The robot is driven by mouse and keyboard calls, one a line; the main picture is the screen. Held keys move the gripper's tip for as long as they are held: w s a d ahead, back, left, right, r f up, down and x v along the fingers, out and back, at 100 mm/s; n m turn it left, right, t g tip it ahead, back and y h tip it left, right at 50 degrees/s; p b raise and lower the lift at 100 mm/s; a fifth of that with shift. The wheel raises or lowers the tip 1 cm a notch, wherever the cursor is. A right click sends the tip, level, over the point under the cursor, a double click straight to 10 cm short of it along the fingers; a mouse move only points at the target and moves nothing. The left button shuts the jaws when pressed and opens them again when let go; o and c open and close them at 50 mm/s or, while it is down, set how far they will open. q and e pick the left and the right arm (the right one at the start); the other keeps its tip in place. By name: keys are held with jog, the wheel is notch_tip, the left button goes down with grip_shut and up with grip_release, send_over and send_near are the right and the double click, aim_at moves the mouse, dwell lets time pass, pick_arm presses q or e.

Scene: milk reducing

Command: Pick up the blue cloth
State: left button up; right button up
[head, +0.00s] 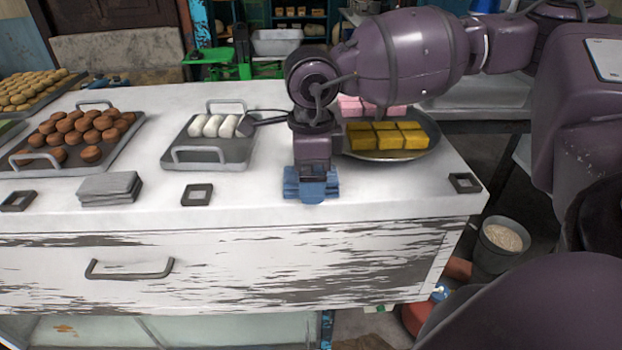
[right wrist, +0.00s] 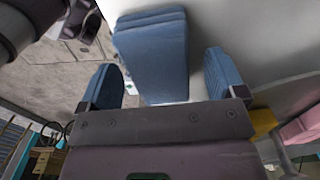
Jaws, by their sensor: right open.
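The blue cloth (right wrist: 152,45) is a folded, layered stack. In the right wrist view it lies between the two blue-padded fingers of my right gripper (right wrist: 163,62), with a gap visible on each side, and it extends past the fingertips. In the head view the right gripper (head: 311,183) points down at the front edge of the white counter. The cloth (head: 313,194) shows there as blue at the fingers, mostly hidden, and is hard to separate from the blue pads. My left gripper is not in view.
The white counter (head: 235,207) holds a grey cloth stack (head: 110,187), a tray of white rolls (head: 208,152), a tray of brown buns (head: 75,150) and a round pan (head: 420,150) with yellow blocks close right of the gripper. Small square frames (head: 197,194) lie near the edge.

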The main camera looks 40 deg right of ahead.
jog(key=shift+f, duration=0.2)
jog(key=c, duration=1)
jog(key=shift+r, duration=0.15)
notch_tip(320, 180, up, 20)
jog(key=shift+f, duration=0.1)
jog(key=o, duration=0.3)
jog(key=shift+c, duration=1.1)
jog(key=shift+a, duration=0.15)
